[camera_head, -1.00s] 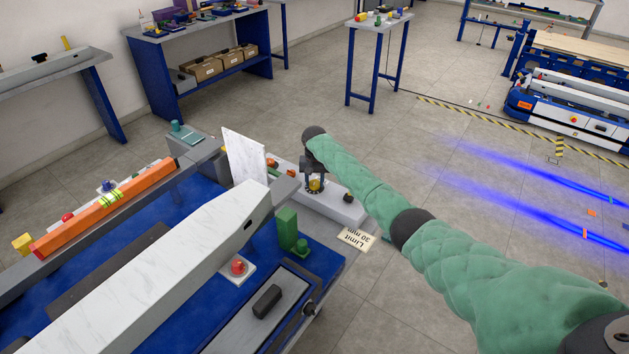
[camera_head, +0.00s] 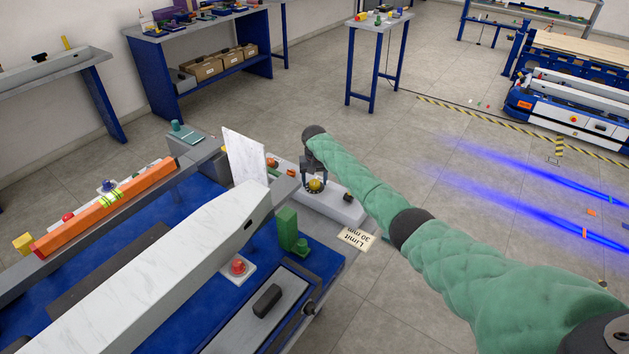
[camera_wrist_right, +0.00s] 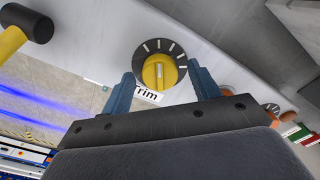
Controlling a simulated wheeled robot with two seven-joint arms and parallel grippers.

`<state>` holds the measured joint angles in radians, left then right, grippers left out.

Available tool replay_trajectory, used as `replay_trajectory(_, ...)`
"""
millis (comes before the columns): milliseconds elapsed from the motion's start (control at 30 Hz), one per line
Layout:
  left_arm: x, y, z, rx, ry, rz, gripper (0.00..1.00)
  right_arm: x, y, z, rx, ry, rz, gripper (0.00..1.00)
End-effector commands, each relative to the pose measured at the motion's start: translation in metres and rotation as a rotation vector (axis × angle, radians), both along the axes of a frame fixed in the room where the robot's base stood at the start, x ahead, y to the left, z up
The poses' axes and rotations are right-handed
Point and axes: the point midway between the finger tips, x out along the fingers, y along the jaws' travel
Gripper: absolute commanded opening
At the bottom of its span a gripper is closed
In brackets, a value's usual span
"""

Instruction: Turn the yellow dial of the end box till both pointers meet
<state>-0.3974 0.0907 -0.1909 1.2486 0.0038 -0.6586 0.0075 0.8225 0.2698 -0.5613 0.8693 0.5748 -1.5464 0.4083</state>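The yellow dial (camera_wrist_right: 160,72) sits on a dark round scale with white marks on the pale end box (camera_wrist_right: 190,20). In the head view the yellow dial (camera_head: 315,185) is on top of the end box (camera_head: 340,206). My right gripper (camera_wrist_right: 163,80) is open, with its blue fingers on either side of the dial and a gap on each side. In the head view my right gripper (camera_head: 314,178) is at the dial. A dark line crosses the dial; I cannot make out two pointers. My left gripper is not in view.
A white upright sheet (camera_head: 245,157) stands left of the end box. A "Limit 30 mm" tag (camera_head: 356,238) hangs by the box. A black-headed yellow handle (camera_wrist_right: 22,32) shows in the wrist view.

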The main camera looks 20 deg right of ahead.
Motion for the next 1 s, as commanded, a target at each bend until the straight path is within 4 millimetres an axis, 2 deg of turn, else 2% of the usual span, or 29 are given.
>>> replay_trajectory(167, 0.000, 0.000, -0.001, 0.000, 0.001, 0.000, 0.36, 0.000, 0.000, 0.000, 0.000, 0.001, 0.000, 0.61)
replay_trajectory(300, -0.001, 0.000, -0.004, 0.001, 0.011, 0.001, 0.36, 0.000, 0.000, 0.009, 0.000, -0.001, 0.000, 0.61)
replay_trajectory(400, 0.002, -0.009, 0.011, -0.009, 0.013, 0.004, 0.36, 0.000, -0.001, 0.023, 0.000, -0.002, 0.000, 0.61)
replay_trajectory(700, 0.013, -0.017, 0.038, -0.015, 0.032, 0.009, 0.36, 0.000, 0.000, 0.065, 0.000, 0.000, 0.000, 0.61)
replay_trajectory(1000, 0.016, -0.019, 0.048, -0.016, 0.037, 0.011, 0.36, 0.000, 0.000, 0.078, 0.000, 0.001, -0.001, 0.61)
